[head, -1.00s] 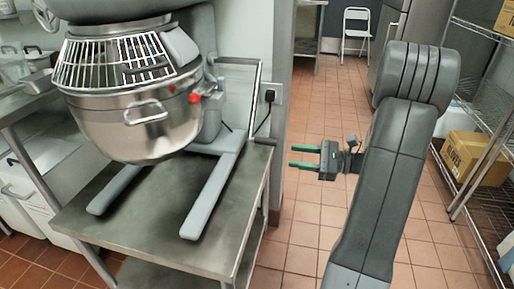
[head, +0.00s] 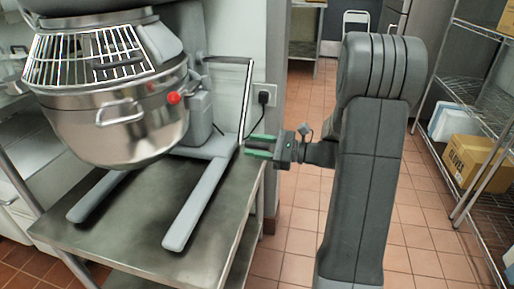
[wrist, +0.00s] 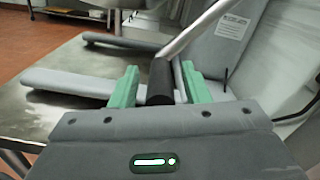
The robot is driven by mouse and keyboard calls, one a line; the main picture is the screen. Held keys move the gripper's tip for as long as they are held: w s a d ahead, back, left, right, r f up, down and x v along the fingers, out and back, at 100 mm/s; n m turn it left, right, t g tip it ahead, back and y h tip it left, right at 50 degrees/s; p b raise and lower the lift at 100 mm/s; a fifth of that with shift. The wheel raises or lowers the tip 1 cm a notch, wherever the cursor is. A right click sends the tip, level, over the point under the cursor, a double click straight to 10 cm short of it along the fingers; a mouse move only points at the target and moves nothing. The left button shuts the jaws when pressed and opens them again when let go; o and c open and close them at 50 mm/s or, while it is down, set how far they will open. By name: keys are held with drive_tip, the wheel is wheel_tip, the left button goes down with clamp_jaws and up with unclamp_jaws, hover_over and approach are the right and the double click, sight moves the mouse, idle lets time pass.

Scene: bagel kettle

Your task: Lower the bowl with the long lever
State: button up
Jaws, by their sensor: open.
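The steel mixer bowl (head: 75,130) hangs under its wire guard, above the mixer's forked grey base. The long lever (head: 246,98) is a thin metal bar at the mixer's right side, running down toward my gripper (head: 260,147). In the wrist view the lever's metal rod (wrist: 196,32) slopes down to a black grip (wrist: 160,82). My gripper (wrist: 161,86) has green fingers, one on each side of that grip. The fingers are open, with the grip between them; a gap shows on the left side. In the head view the lever's lower end is hard to make out at the fingers.
The mixer stands on a steel table (head: 130,225), whose right edge is close to my gripper. A wall socket with a black plug (head: 264,97) is just behind. A wire shelf with a glove box (head: 472,160) stands at right.

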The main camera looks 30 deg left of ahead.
clamp_jaws()
drive_tip(key=shift+s+r+p, duration=0.1)
drive_tip(key=shift+r+p, duration=0.05)
drive_tip(key=shift+p, duration=0.15)
